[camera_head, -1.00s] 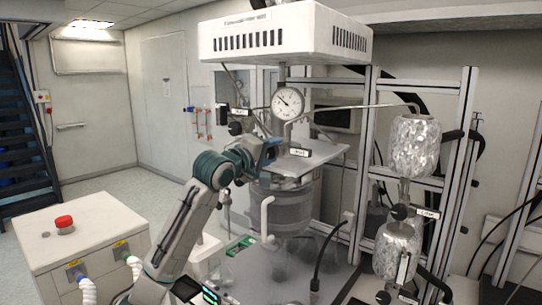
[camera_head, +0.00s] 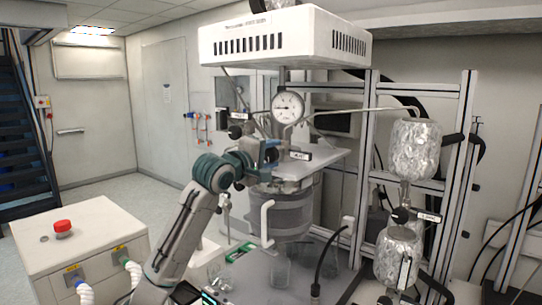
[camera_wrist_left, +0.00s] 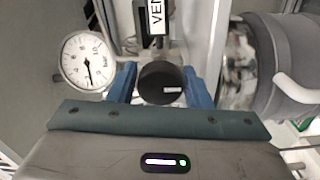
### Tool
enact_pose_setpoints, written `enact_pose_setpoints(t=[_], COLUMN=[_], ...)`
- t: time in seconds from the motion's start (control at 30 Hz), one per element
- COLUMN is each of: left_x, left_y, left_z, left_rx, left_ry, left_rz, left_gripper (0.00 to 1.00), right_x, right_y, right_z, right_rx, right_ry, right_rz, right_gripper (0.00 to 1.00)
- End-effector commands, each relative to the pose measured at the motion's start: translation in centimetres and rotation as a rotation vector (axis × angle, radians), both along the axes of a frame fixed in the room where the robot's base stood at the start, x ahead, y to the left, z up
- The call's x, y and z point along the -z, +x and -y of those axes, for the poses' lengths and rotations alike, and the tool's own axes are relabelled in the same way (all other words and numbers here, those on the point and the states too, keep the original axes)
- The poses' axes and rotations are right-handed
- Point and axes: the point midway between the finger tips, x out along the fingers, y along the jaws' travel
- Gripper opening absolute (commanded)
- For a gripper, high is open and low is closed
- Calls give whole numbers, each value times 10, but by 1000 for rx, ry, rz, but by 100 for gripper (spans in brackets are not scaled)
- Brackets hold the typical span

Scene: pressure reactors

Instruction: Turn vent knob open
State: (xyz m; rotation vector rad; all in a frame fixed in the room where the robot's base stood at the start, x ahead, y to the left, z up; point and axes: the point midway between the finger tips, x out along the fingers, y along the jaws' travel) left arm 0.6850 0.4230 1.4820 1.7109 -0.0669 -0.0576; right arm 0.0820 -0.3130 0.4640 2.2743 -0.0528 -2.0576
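The vent knob (camera_wrist_left: 160,83) is a round black knob with a white mark lying horizontal in the left wrist view. A white label (camera_wrist_left: 156,17) beginning "VEN" is above it there. My left gripper (camera_wrist_left: 159,88) has its blue fingers on both sides of the knob, apparently touching it. In the head view my left gripper (camera_head: 268,154) is at the valve beside the label (camera_head: 300,155), under the gauge, and hides the knob. A pressure gauge (camera_head: 288,107) shows its needle pointing left; it is also in the left wrist view (camera_wrist_left: 87,60). My right gripper is out of view.
A glass reactor vessel (camera_head: 283,211) stands below the valve. A white housing (camera_head: 285,37) hangs above. Foil-wrapped cylinders (camera_head: 415,148) and a metal frame (camera_head: 461,170) are on the right. A cabinet with a red button (camera_head: 63,228) is at the left.

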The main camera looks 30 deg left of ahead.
Motion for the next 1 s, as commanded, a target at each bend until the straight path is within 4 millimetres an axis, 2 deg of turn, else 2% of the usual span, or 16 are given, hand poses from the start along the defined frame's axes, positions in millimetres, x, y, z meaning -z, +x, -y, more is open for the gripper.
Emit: enact_pose_setpoints(t=[0.03,0.07,0.47,1.0], left_x=[0,0,2,4], left_y=[0,0,-6,-87], left_z=[0,0,-1,-8], left_rx=[0,0,0,-2], left_ry=[0,0,3,7], left_rz=[0,0,0,1], left_gripper=[55,61,61,61], right_x=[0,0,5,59], right_y=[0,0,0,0], right_z=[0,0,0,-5], right_rx=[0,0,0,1], right_ry=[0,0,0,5], right_rz=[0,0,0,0], right_gripper=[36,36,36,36])
